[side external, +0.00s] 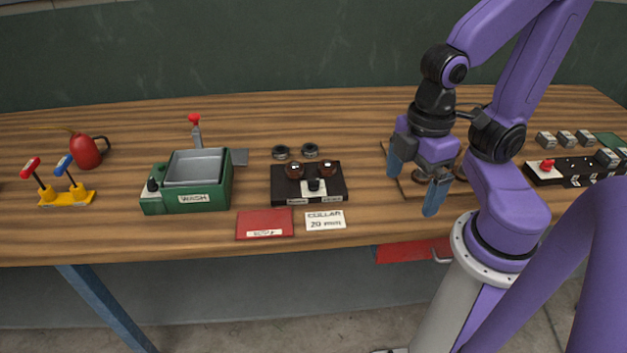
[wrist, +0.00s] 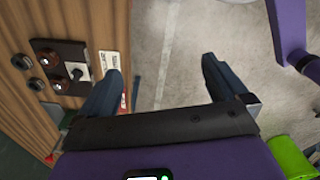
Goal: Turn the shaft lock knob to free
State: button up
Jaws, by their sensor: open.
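A dark block (side external: 277,185) stands mid-bench with two brown round pieces on top. A black knob (side external: 315,186) sits on a pale plate at its front; I cannot read the plate's lettering or tell the knob's setting, nor be sure this is the shaft lock. In the wrist view the block (wrist: 55,50) and the black knob (wrist: 76,73) are at the left. My gripper (side external: 414,186) is open and empty, above the bench to the right of the block. Between its blue fingers (wrist: 160,70) the wrist view shows only floor.
A green wash tub (side external: 187,204) and yellow lever stand (side external: 66,197) are left. A red pad (side external: 264,224) and a collar card (side external: 325,220) lie in front. A black panel with a red knob (side external: 547,165) is right. A flat board lies beneath my gripper.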

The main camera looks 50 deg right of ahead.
jog(key=c, duration=0.5)
jog(key=shift+w+a, duration=0.1)
jog(key=shift+w, duration=0.15)
jog(key=shift+c, duration=1.4)
notch_tip(320, 180, up, 2)
jog(key=m, duration=2.2)
send_over(313, 179)
notch_tip(313, 179, down, 17)
jog(key=shift+f, duration=0.15)
jog(key=c, duration=1)
